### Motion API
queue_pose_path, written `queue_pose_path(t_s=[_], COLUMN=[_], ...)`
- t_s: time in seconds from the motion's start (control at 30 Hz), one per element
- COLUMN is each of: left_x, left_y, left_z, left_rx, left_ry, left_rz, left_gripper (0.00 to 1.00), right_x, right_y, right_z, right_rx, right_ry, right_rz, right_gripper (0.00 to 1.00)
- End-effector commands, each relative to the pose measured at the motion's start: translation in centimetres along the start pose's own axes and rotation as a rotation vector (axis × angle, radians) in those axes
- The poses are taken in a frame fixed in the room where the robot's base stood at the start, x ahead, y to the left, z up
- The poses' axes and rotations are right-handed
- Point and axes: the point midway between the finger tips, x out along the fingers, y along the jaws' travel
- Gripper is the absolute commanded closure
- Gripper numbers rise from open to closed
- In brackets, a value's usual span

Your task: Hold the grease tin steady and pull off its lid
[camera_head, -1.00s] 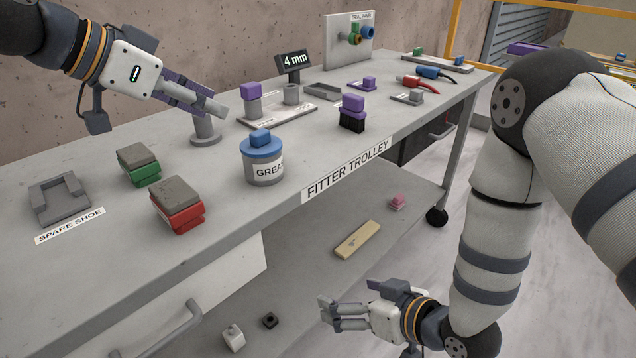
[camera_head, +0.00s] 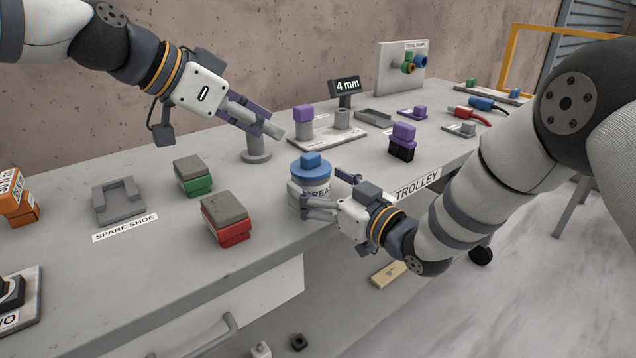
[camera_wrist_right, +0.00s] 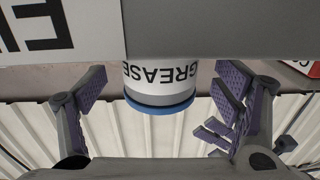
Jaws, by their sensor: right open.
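The grease tin (camera_head: 318,186) stands upright on the trolley top, a pale cylinder with a GREASE label. Its blue lid (camera_head: 310,164) with a raised knob is on. My right gripper (camera_head: 326,192) is open at the tin's front, fingers reaching to either side and partly hiding its lower body. In the right wrist view the tin (camera_wrist_right: 160,75) appears upside down between the spread fingers, with gaps on both sides. My left gripper (camera_head: 262,122) hangs above and left of the tin, clear of the lid; its finger opening is unclear.
A grey post (camera_head: 256,148) stands below my left gripper. Red (camera_head: 229,218) and green (camera_head: 193,176) blocks with grey tops sit left of the tin.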

Motion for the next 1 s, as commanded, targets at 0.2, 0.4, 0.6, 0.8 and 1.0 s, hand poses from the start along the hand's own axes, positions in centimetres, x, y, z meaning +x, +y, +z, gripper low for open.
queue_pose_path(t_s=[0.2,0.4,0.6,0.8,1.0], left_x=[-0.01,-0.01,-0.01,-0.01,-0.01], left_y=[0.0,0.0,0.0,0.0,0.0], left_z=[-0.01,-0.01,-0.01,-0.01,-0.01], left_rx=[0.0,0.0,0.0,0.0,0.0], left_ry=[0.0,0.0,0.0,0.0,0.0], left_rz=[0.0,0.0,0.0,0.0,0.0], left_gripper=[0.67,0.67,0.67,0.67,0.67], right_x=[1.31,1.29,1.27,1.26,1.25], right_y=[-0.04,-0.02,-0.01,0.0,0.0], right_z=[0.02,0.04,0.04,0.05,0.06], right_rx=[0.001,0.001,0.001,0.001,0.001], right_ry=[0.0,-0.001,-0.001,-0.002,-0.002], right_rz=[0.0,0.0,0.001,0.001,0.001], right_gripper=[0.17,0.19,0.64,0.65,0.94])
